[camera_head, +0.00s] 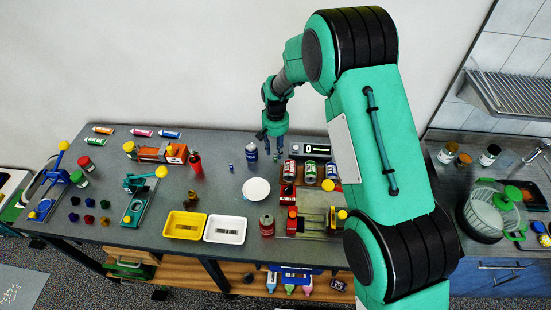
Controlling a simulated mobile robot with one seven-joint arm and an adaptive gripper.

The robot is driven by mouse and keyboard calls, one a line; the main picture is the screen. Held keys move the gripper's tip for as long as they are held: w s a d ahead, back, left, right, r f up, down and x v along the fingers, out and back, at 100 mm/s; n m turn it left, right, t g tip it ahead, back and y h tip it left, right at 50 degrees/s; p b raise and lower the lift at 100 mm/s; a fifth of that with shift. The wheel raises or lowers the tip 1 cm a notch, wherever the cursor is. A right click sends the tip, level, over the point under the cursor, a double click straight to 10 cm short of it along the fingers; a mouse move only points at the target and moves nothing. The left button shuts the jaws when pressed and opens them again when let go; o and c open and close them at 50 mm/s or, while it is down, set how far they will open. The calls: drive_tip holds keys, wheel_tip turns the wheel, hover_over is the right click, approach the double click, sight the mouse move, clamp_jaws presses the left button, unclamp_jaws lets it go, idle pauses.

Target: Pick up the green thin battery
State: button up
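A thin green-and-white cylinder (95,141) lies on its side at the far left of the grey workbench. It may be the green thin battery, but it is too small to be sure. My gripper (273,152) points down over the back middle of the bench, well to the right of that cylinder. It is between a blue can (251,151) and a black display box (311,149). Its fingers are dark and small, and I cannot tell how far apart they are. I see no object clearly held.
Orange (103,130), pink (141,133) and blue (169,134) tubes lie near the green one. A red extinguisher-shaped item (195,162), a white plate (256,190), yellow (184,225) and white (225,230) trays and several cans share the bench (215,180).

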sight(275, 154)
drive_tip(key=shift+f, duration=1.7)
drive_tip(key=shift+c, duration=0.5)
clamp_jaws()
